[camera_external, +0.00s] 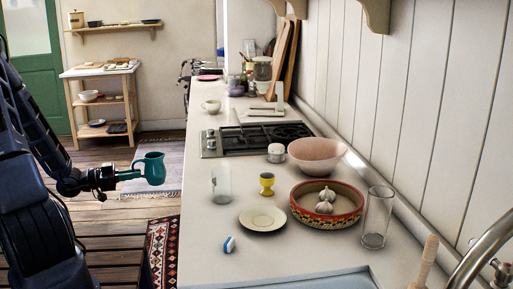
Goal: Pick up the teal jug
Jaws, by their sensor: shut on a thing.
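The fingertips are small and dark here, so the exact contact with the jug is hard to see.
The long counter (208,254) holds a glass (221,184), yellow cup (266,184), saucer (262,219), patterned dish (327,219), pink bowl (317,155), tall glass (376,220) and gas hob (230,141). A wooden shelf trolley (103,102) stands behind.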

